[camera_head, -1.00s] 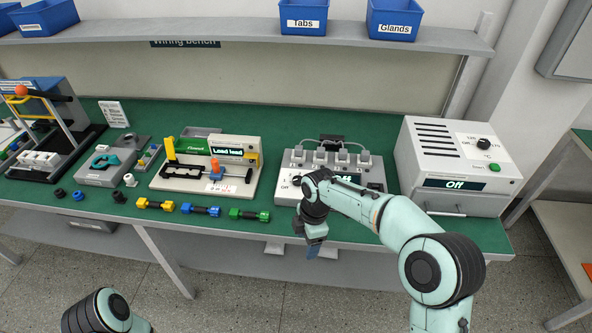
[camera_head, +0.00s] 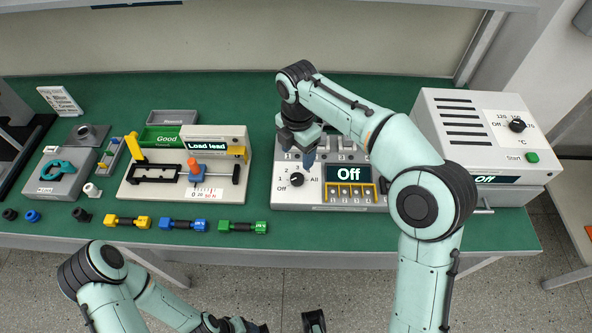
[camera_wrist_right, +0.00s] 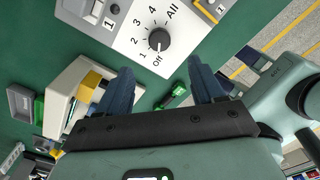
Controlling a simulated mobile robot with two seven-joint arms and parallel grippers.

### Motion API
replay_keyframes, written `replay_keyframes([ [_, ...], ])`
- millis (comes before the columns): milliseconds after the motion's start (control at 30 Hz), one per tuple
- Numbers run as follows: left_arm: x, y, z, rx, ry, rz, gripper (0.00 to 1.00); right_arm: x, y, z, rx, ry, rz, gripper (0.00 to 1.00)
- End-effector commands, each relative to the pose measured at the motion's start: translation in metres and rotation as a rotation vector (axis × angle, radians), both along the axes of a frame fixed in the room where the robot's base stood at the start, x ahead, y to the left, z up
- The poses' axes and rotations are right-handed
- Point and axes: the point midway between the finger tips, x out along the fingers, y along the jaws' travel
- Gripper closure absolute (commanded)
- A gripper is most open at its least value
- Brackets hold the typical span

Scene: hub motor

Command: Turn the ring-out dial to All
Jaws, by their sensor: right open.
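The ring-out dial (camera_head: 297,180) is a small black knob on the left of a grey ring-out box (camera_head: 283,202), marked Off, 1, 2 and so on to All. In the right wrist view the dial (camera_wrist_right: 159,41) points at Off. The box's display (camera_head: 349,174) reads Off. My right gripper (camera_head: 307,157) hangs just above and behind the dial, apart from it. In the right wrist view its two blue fingers (camera_wrist_right: 160,80) are spread and empty, with the dial beyond their tips. My left gripper is at the bottom edge, mostly cut off.
An oven-like box (camera_head: 455,120) with its own knob and Off display stands right of the ring-out box. A lead tester (camera_head: 150,190) stands left. Yellow, blue and green (camera_head: 243,227) leads lie along the front edge of the bench. A strip of green bench is clear behind.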

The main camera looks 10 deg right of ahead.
Motion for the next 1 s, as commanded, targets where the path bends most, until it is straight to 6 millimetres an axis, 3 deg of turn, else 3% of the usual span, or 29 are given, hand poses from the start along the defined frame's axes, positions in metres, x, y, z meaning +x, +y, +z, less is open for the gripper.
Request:
replay_keyframes([
  [100,-0.003,0.0,-0.009,0.0,0.005,0.001,0.35,-0.001,0.0,-0.031,-0.002,0.007,0.0,0.33],
  [400,-0.006,0.0,-0.018,0.0,0.007,0.0,0.35,-0.001,0.0,-0.086,0.0,0.004,-0.001,0.33],
  [600,-0.007,0.0,-0.02,0.0,0.008,0.0,0.35,0.0,0.0,-0.101,0.0,0.001,-0.001,0.33],
  [900,-0.007,0.0,-0.02,0.0,0.008,0.0,0.35,0.0,0.0,-0.104,0.0,0.001,-0.001,0.33],
  [933,-0.007,0.0,-0.02,0.0,0.008,0.0,0.35,0.0,0.0,-0.104,0.0,0.001,-0.001,0.36],
  [1000,-0.007,0.0,-0.02,0.0,0.008,0.0,0.35,0.0,0.0,-0.103,0.0,0.001,-0.001,0.59],
])
